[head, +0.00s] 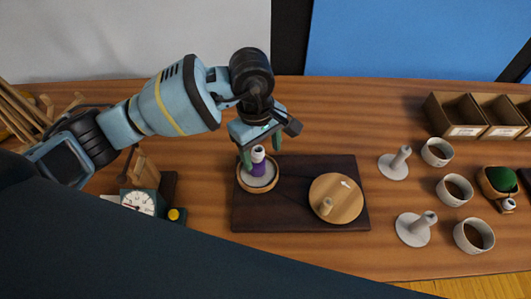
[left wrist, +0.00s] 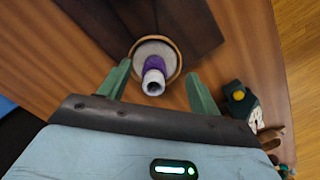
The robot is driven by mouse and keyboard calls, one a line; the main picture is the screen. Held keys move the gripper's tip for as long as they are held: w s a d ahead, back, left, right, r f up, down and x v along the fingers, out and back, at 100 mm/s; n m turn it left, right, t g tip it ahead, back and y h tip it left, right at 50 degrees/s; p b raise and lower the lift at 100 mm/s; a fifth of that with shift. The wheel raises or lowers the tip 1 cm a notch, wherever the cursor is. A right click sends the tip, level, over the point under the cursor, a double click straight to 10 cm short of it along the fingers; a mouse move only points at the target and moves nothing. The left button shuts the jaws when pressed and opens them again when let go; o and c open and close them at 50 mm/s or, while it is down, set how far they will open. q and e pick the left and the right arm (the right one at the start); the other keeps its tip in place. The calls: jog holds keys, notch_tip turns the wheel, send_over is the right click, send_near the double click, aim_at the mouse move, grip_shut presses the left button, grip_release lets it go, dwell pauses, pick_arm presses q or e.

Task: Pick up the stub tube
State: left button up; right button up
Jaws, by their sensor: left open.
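The stub tube (head: 258,161), white at the top with a purple band, stands upright in a round wooden-rimmed dish (head: 243,184) with a pale inside. It also shows in the left wrist view (left wrist: 154,75), seen from above with its hollow end toward the camera. My left gripper (head: 260,155) is above the dish with its green fingers open. In the left wrist view the left gripper (left wrist: 158,85) has one finger on each side of the tube, with a visible gap to both. My right gripper is not in view.
The dish and a round wooden lid (head: 348,205) with a peg sit on a dark board (head: 285,218). A dial scale (head: 140,201) stands to the left. Pale pegged stands (head: 392,167), several cups (head: 455,190) and open wooden boxes (head: 455,115) are on the right.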

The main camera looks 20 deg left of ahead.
aim_at(257, 159)
pick_arm(q)
jog(key=shift+w+a+r+t+y, duration=0.2)
jog(key=shift+w+a+r+y, duration=0.1)
jog(key=shift+w+a, duration=0.25)
jog(key=shift+w+a+r+t+y, duration=0.2)
jog(key=shift+w+a+r+y, duration=0.1)
jog(key=shift+w+a, duration=0.2)
jog(key=shift+s+f, duration=0.2)
jog(key=shift+f, duration=0.15)
jog(key=shift+d+f, duration=0.2)
jog(key=shift+f, duration=3.4)
jog(key=c, duration=1)
